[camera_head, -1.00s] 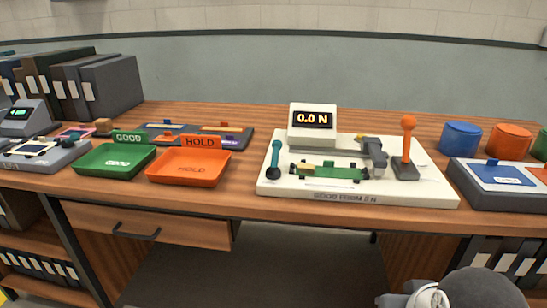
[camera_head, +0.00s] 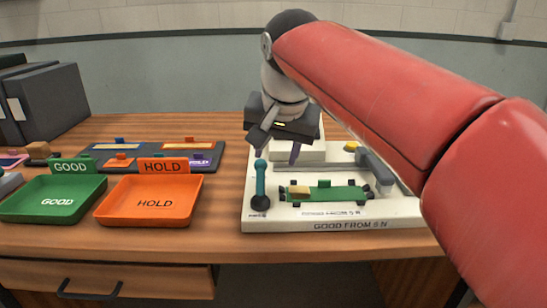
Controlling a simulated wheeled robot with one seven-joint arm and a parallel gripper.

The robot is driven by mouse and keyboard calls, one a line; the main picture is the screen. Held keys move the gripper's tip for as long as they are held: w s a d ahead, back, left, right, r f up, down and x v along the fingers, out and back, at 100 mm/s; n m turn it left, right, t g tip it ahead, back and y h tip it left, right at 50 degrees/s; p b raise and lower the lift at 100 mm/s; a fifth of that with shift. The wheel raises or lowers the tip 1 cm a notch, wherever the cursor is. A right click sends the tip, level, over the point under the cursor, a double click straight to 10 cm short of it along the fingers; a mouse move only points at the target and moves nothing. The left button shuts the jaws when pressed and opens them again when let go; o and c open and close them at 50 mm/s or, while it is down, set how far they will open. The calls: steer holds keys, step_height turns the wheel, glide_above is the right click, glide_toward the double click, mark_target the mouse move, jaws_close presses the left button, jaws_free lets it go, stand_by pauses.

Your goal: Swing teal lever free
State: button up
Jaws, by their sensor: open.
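The teal lever (camera_head: 260,181) stands upright at the left end of the cream test fixture (camera_head: 300,222), on a dark round pivot. Its rounded top leans slightly toward the back. A green roller piece (camera_head: 335,193) with a tan block at its left end lies on the fixture, right of the lever. My gripper (camera_head: 279,151) is open and empty. It hangs above the fixture, a little behind and to the right of the lever's top; I see no contact. My gripper and arm hide the force display and the orange-knobbed lever.
The orange HOLD tray (camera_head: 112,217) and green GOOD tray (camera_head: 20,212) stand left of the fixture, both empty. A dark board (camera_head: 213,154) with coloured pieces lies behind them. A grey clamp (camera_head: 375,168) sits at the fixture's right. Bare wood separates the HOLD tray and fixture.

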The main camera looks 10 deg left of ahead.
mark_target(261, 161)
steer(key=a, duration=0.1)
steer(key=w+a, duration=0.1)
steer(key=shift+w+a+r, duration=0.2)
steer(key=shift+w+a, duration=0.1)
steer(key=shift+a, duration=0.1)
steer(key=b+x, duration=0.1)
steer(key=x, duration=0.6)
steer(key=shift+a+f, duration=0.1)
steer(key=shift+f, duration=0.15)
steer(key=shift+c, duration=0.4)
jaws_close()
